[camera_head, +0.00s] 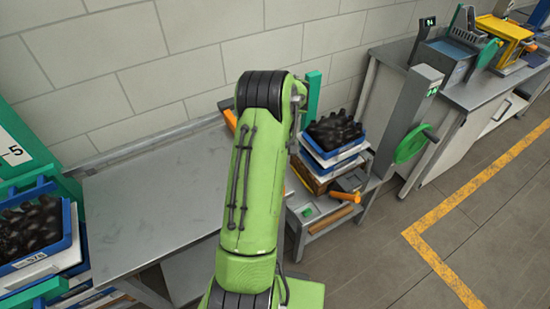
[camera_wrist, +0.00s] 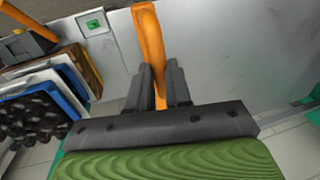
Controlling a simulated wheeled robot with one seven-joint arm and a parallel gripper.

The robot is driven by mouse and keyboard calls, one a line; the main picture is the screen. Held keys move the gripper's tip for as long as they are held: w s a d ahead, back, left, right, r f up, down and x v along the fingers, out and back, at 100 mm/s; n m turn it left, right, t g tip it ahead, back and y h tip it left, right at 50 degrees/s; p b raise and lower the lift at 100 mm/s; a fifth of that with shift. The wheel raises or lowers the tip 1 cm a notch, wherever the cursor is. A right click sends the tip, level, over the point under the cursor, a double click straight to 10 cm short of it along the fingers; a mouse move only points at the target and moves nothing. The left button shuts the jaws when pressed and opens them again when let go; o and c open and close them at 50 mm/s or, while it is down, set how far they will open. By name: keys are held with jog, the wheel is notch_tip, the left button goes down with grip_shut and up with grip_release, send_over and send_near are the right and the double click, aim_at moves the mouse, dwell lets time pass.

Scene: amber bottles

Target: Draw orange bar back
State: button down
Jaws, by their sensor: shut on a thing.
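An orange bar (camera_wrist: 149,38) runs down from the top middle of the wrist view, bent near its upper end. My gripper (camera_wrist: 162,82) is shut on its lower part, with one dark finger on each side. In the head view my green arm hides the gripper and most of what lies behind it. A small orange piece (camera_head: 231,121) shows at the arm's left edge there; I cannot tell whether it is the same bar. A separate orange handle (camera_head: 345,196) sits on a dark block right of the arm, and also shows at the wrist view's upper left (camera_wrist: 14,18).
A grey bench (camera_head: 150,210) stands against the block wall. Stacked crates of dark bottles (camera_head: 334,132) stand right of my arm, beside a green button (camera_head: 307,211). Another bottle crate (camera_head: 35,230) is at far left. A post with a green wheel (camera_head: 410,145) stands further right.

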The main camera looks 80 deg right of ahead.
jog(key=shift+s+d+r, duration=0.1)
jog(key=shift+s+d, duration=0.05)
jog(key=c, duration=1.1)
grip_release()
jog(key=shift+s+d, duration=0.1)
jog(key=shift+d, duration=0.05)
jog(key=shift+o, duration=0.2)
jog(key=p+v, duration=0.2)
jog(key=v, duration=1.3)
jog(key=shift+r+p, duration=0.35)
